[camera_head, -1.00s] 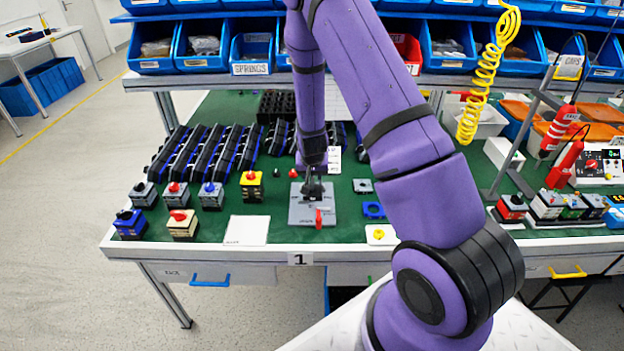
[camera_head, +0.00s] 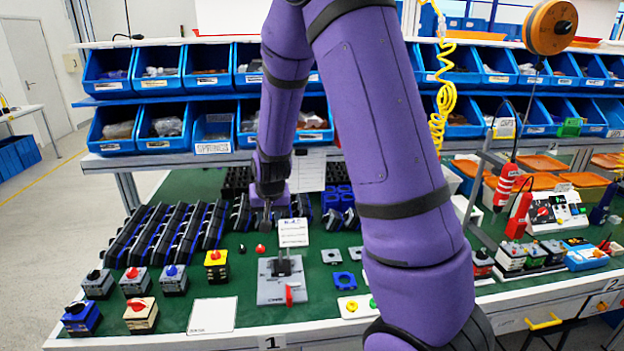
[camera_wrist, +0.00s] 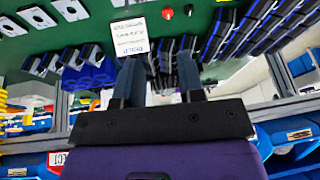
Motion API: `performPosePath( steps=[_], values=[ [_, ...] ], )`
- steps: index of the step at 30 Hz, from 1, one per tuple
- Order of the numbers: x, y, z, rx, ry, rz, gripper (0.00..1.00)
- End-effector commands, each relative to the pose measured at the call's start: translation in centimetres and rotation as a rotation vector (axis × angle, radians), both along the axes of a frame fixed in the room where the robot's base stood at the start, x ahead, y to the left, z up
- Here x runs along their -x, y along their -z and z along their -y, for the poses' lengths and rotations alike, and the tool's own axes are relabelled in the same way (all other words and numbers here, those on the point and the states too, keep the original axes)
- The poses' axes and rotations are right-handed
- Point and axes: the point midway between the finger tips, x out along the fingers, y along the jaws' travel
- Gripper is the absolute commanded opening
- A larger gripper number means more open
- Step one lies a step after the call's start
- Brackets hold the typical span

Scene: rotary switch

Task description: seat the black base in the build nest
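The build nest (camera_head: 266,293) is a grey plate on the green mat near the front of the bench, with a red lever at its front. The black base (camera_head: 284,266) sits on the nest in the head view; whether it is fully down cannot be told. My gripper (camera_head: 267,222) is above and behind the nest, apart from the base. In the wrist view my gripper (camera_wrist: 159,62) has its two fingers spread with nothing between them. The nest and base are not in the wrist view.
A white printed card (camera_head: 293,232) lies behind the nest. Slanted racks (camera_head: 165,238) of black and blue parts stand to the left. Finished switches (camera_head: 137,283) stand at the front left. A blue square part (camera_head: 345,281) lies right of the nest. Blue bins (camera_head: 212,133) line the back.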

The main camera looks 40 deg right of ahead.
Motion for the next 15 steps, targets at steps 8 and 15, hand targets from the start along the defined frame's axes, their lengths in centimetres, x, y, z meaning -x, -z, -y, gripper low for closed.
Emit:
performPosePath(
  steps=[8,15],
  values=[
    [4.5,-9.6,-3.3,-0.038,-0.122,0.031,0.36],
    [10.2,-16.1,-5.6,-0.037,-0.234,0.049,0.36]
  ],
)
